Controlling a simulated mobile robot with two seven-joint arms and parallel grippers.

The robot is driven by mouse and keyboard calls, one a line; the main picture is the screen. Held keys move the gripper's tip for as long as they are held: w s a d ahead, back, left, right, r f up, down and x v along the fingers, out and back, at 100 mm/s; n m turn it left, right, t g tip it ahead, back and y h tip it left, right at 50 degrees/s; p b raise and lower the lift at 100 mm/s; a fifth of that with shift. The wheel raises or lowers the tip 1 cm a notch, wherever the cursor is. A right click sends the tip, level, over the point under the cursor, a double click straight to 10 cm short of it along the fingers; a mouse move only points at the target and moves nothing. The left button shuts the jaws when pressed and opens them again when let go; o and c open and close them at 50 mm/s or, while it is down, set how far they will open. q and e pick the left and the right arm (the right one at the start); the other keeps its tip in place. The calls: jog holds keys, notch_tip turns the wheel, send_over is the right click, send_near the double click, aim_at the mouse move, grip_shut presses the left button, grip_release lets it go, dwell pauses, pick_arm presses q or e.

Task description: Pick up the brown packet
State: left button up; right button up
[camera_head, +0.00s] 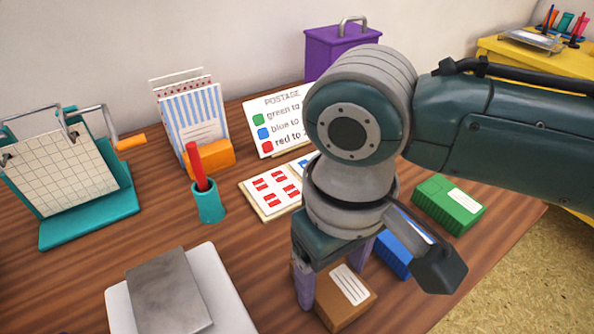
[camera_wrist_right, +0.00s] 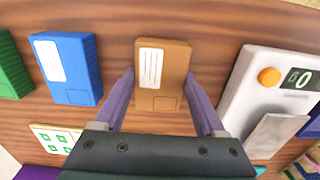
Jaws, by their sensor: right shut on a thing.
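The brown packet (camera_head: 347,297) with a white label lies at the front of the wooden table in the head view. It also shows in the right wrist view (camera_wrist_right: 162,72), upper middle, between the two purple fingers. My right gripper (camera_head: 333,277) reaches down over it and is shut on it, one finger at each side. In the right wrist view the fingers (camera_wrist_right: 160,82) flank the packet's long sides. I cannot tell any gap between packet and table. My left gripper is not in view.
A blue packet (camera_head: 394,254) and a green packet (camera_head: 448,205) lie to the right. A white scale (camera_head: 232,309) with a grey plate stands at left. Behind are a stamp sheet (camera_head: 262,205), a teal cup (camera_head: 208,204) and a postage sign (camera_head: 262,135).

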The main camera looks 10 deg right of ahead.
jog(key=c, duration=0.8)
